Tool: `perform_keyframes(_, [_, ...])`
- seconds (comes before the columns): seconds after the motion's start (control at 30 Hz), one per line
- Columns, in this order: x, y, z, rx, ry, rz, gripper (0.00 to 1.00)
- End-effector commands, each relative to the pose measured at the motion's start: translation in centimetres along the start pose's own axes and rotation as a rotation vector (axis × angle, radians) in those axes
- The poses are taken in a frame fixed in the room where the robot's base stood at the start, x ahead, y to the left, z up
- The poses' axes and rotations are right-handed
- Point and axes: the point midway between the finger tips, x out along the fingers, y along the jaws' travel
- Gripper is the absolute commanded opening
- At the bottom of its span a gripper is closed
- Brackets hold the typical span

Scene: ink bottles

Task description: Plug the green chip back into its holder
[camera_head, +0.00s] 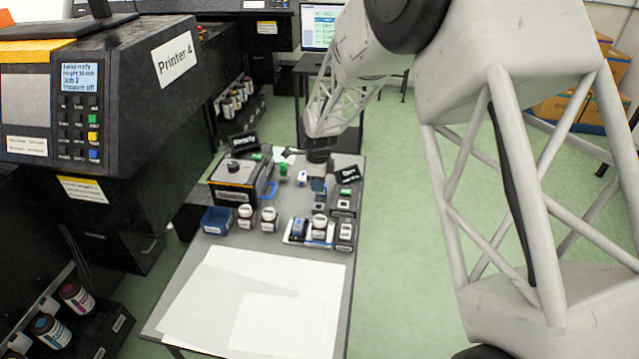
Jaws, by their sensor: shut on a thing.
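My gripper (318,168) hangs at the end of my arm, low over the back right of the grey table. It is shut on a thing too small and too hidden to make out. A small green piece (283,170) stands left of the gripper, beside the dark box machine. Another small green patch (346,191) shows on a small dark block at the table's right edge, below a tilted black sign (347,174). I cannot tell which green piece is the chip, nor which block is its holder.
A dark box machine (236,178) stands at the table's back left. A blue bin (216,220) and white bottles (269,220) stand before it. A white tray with bottles (308,232) is right of these. White sheets (250,300) cover the front. A large printer (90,90) flanks the left.

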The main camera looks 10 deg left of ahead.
Motion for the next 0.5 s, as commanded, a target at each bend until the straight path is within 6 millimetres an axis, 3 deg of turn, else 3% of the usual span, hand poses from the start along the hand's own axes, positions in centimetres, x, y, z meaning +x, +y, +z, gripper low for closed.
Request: perform_keyframes(0.5, [1.1,0.0,0.0,0.000,0.000,0.000,0.00])
